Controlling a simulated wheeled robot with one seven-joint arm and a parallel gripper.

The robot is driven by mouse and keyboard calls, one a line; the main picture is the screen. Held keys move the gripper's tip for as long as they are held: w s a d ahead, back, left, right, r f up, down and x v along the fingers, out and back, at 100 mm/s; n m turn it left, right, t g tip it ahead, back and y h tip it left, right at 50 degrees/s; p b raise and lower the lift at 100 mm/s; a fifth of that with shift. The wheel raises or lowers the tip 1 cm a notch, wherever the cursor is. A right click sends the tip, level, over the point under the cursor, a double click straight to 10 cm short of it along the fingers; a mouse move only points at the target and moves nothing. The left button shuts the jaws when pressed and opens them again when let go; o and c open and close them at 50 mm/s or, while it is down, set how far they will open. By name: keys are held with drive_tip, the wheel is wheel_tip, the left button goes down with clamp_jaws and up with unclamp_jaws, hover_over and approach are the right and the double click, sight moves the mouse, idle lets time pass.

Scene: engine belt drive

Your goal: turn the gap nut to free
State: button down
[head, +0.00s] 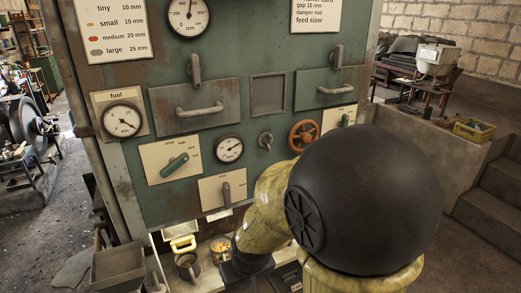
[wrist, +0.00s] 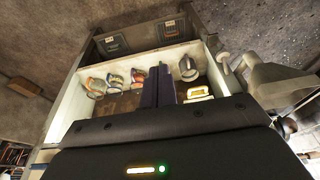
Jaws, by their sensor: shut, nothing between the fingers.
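No part in either view can be made out for certain as the gap nut. The green machine panel (head: 240,150) fills the middle of the head view, and its card (head: 318,14) reads "gap 15 mm". A small grey knob (head: 265,139) sits on the panel left of an orange handwheel (head: 303,135). In the wrist view my gripper (wrist: 166,88) has its dark fingers together, with nothing held. They point over a pale tray (wrist: 62,108) with several mugs or tins. In the head view my arm covers the lower right of the panel.
The panel also carries a fuel gauge (head: 122,120), a green selector (head: 174,165), a lower lever (head: 226,190) and drawers with handles. A grey metal fitting (wrist: 285,88) stands right of the fingers in the wrist view. Stone steps (head: 490,205) lie at the right.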

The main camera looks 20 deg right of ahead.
drive_tip(key=w+d+r+n+t+h+p, duration=0.1)
drive_tip(key=w+r+n+t+h+p, duration=0.3)
drive_tip(key=w+p, duration=0.7)
drive_tip(key=w+d+r+n+t+h+p, duration=0.1)
drive_tip(key=w+r+n+t+h+p, duration=0.1)
drive_tip(key=r, duration=0.5)
drive_tip(key=w+d+r+n+t+h+p, duration=0.2)
drive_tip(key=w+r+t+h+p, duration=0.1)
drive_tip(key=r+h, duration=0.3)
drive_tip(key=shift+w+d+r+n, duration=0.25)
drive_tip(key=shift+w+r+n, duration=0.05)
drive_tip(key=shift+w+r, duration=0.55)
